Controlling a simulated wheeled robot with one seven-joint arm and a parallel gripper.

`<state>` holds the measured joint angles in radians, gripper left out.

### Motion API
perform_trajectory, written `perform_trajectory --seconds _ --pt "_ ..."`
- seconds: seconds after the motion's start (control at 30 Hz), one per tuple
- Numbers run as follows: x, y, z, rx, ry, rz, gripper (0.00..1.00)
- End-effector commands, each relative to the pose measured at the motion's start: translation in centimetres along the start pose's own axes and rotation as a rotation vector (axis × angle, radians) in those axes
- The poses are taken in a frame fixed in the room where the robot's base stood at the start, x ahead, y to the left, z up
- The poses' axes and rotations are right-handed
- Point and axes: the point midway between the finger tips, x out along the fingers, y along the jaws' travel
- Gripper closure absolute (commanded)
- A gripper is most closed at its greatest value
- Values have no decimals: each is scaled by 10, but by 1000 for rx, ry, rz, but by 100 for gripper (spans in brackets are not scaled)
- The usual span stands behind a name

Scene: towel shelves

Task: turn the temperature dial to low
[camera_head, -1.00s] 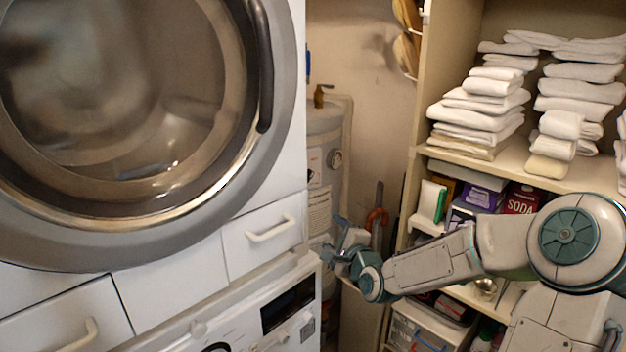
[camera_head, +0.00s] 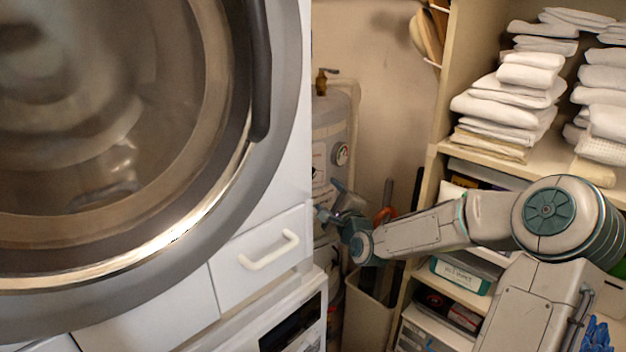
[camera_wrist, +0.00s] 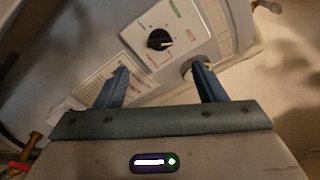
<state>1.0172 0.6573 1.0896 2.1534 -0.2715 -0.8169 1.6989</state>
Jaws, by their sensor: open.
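The temperature dial (camera_wrist: 159,40) is a black knob on a white plate (camera_wrist: 180,28) with green and red lettering, on the grey water heater (camera_wrist: 85,40). It shows in the wrist view, ahead of my gripper (camera_wrist: 160,70) and slightly left of centre between the blue fingers. The fingers are open and empty, apart from the knob. The knob's pointer setting is too small to read surely. In the head view my gripper (camera_head: 329,200) is beside the heater (camera_head: 330,115), low on its front; the knob cannot be made out clearly there.
A stacked washer and dryer (camera_head: 262,215) stands close on the left, its edge hiding part of the heater. A shelf unit (camera_head: 440,175) with towels (camera_head: 510,105) stands right. A round gauge-like fitting (camera_head: 341,154) is on the heater. A bin (camera_head: 368,315) stands below my arm.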

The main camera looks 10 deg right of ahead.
Motion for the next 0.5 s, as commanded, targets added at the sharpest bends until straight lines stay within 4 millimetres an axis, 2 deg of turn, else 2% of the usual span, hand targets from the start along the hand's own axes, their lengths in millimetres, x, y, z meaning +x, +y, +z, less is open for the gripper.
perform_trajectory --seconds 0.3,0.5 --pt "58 0 4 0 -4 2 36" --pt "87 1 4 1 -4 2 36"
